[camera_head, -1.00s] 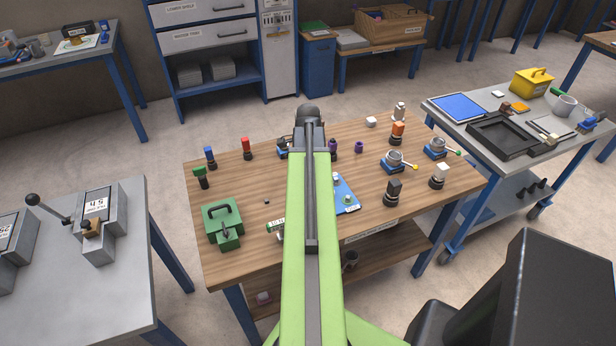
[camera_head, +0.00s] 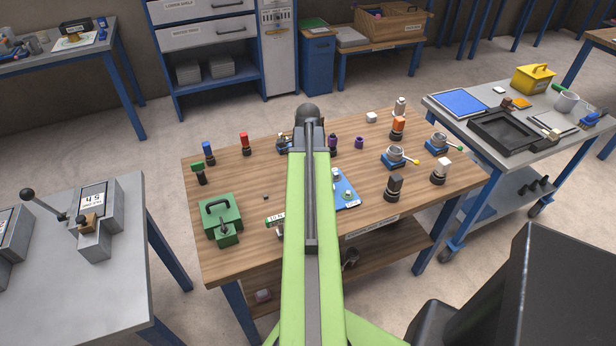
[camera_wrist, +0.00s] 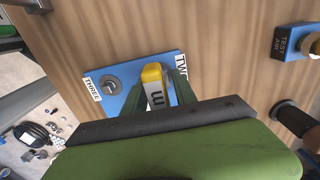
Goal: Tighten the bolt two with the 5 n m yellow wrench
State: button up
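The blue plate (camera_head: 346,203) lies on the wooden table, partly behind my arm in the head view. In the wrist view the plate (camera_wrist: 131,93) carries labels THREE (camera_wrist: 92,89) and TWO (camera_wrist: 181,69). A grey bolt (camera_wrist: 110,82) shows beside THREE. The bolt by TWO is hidden in the wrist view. My gripper (camera_wrist: 158,92) is over the plate, with green fingers on both sides of the yellow wrench (camera_wrist: 152,74). It appears shut on the wrench, whose white label shows an "m". The wrench's lower end is hidden, so contact with a bolt cannot be told.
A block labelled TEST AIR (camera_wrist: 284,42) stands right of the plate. A green toolbox (camera_head: 220,219) sits at the table's left, clamps (camera_head: 398,157) and dark-based posts at its right. A grey bench (camera_head: 120,290) stands left, a cart (camera_head: 475,125) right.

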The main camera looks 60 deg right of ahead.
jog(key=shift+o, duration=1.4)
notch_tip(320, 180, up, 18)
jog(key=p, duration=1.7)
jog(key=shift+f, duration=0.25)
jog(key=shift+s, duration=0.1)
